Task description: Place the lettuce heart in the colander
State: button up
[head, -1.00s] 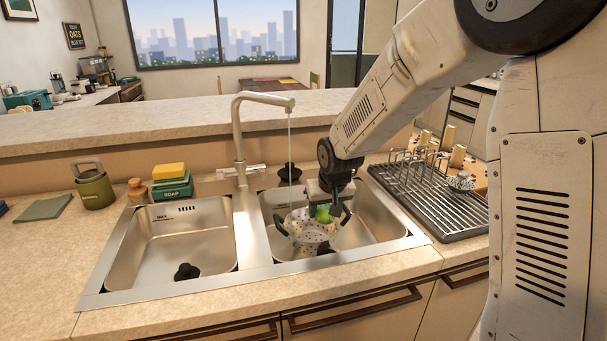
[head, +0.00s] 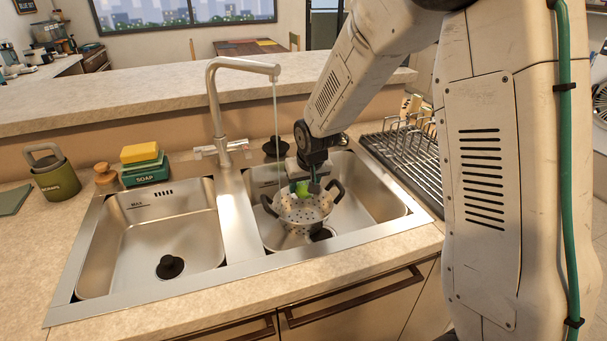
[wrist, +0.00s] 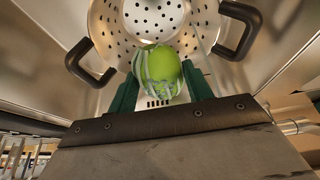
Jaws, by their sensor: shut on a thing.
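The lettuce heart (wrist: 159,68) is a light green, rounded head. It also shows in the head view (head: 302,188). My gripper (wrist: 160,90) is shut on it, with a green finger on either side. The colander (head: 300,210) is a perforated metal bowl with two black handles, in the right sink basin. In the wrist view the colander (wrist: 125,32) lies beyond the lettuce heart. In the head view the lettuce heart is over the colander's back part. I cannot tell whether it touches the bowl.
The tap (head: 215,110) runs a thin stream of water down close to the colander. The left basin (head: 150,235) holds only a black plug. A dish rack (head: 410,155) stands right of the sink. A soap box with sponges (head: 145,168) and a green canister (head: 55,178) stand left.

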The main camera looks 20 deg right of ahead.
jog(key=shift+f, duration=2.85)
jog(key=o, duration=1.1)
jog(key=shift+s, duration=0.1)
jog(key=shift+r, duration=0.1)
notch_tip(320, 180, up, 7)
jog(key=shift+f, duration=0.1)
